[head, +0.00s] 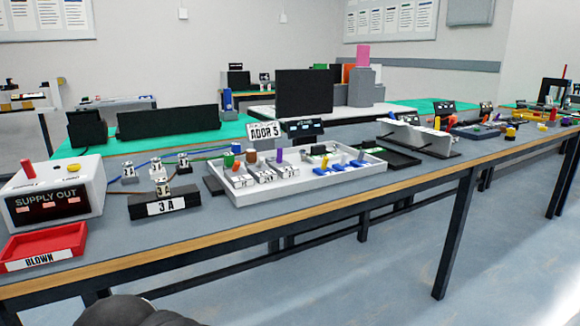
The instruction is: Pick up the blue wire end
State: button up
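A thin blue wire (205,150) runs along the table from a small white block (128,171) on the left toward the tray. Its exact end is too small to make out. A brown wire (192,175) lies near it. Blue pieces (332,168) also lie in the white tray (300,190); I cannot tell whether they are wire ends. My gripper is not in view; only a dark rounded part of what seems to be my own arm shows at the bottom edge.
A white box marked SUPPLY OUT (60,185) and a red BLOWN tray (45,243) stand at the left. A black block marked 3 A (165,207) sits near the front edge. A dark screen (304,93) stands behind. The floor (400,260) in front is clear.

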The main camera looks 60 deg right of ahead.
aim_at(236, 147)
jog(key=k, duration=0.55)
jog(key=z, duration=1.65)
jog(key=i, duration=0.5)
